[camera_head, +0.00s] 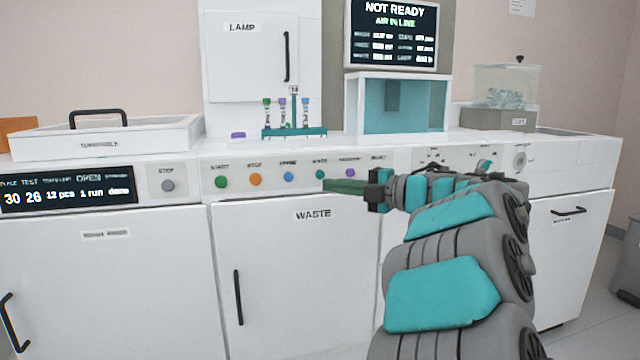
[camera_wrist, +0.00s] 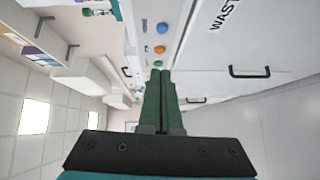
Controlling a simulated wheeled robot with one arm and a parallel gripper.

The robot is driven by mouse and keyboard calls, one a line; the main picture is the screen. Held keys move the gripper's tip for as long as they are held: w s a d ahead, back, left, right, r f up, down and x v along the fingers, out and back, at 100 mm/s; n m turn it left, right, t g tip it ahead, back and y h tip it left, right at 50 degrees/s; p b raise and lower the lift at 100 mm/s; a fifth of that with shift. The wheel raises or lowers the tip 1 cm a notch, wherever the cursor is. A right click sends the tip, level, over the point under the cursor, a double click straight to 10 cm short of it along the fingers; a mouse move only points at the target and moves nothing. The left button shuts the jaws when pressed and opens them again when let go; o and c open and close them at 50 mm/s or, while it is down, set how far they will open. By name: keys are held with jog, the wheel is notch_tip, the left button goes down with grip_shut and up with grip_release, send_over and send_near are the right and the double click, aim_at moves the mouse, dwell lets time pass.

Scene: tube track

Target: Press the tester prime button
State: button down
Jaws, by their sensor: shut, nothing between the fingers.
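The tester's front panel (camera_head: 235,192) carries a row of round buttons. The blue button (camera_head: 288,177) has a small blurred label that seems to read PRIME; it also shows in the wrist view (camera_wrist: 162,28). My gripper (camera_head: 328,185) is shut and empty, its green fingers pointing left along the panel. In the head view its tips are right of the blue button and just below the teal button (camera_head: 320,174). In the wrist view the shut fingertips (camera_wrist: 159,73) show below the green button. No contact with a button is visible.
Left of blue are the orange (camera_head: 255,179) and green (camera_head: 221,181) buttons; a purple one (camera_head: 350,173) is at right. The screen (camera_head: 394,35) reads NOT READY, AIR IN LINE. A teal rack (camera_head: 294,133) with tubes stands above the panel. The WASTE door (camera_head: 300,270) is below.

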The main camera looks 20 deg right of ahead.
aim_at(290, 175)
jog(key=x, duration=0.3)
jog(key=d+x, duration=0.1)
jog(key=x, duration=0.3)
jog(key=w+x, duration=0.1)
jog(key=x, duration=0.2)
jog(key=shift+w+f, duration=0.15)
jog(key=shift+w, duration=1)
jog(key=shift+w, duration=0.1)
jog(key=shift+w+d+p, duration=0.15)
jog(key=shift+w+p, duration=0.5)
jog(key=shift+p, duration=0.1)
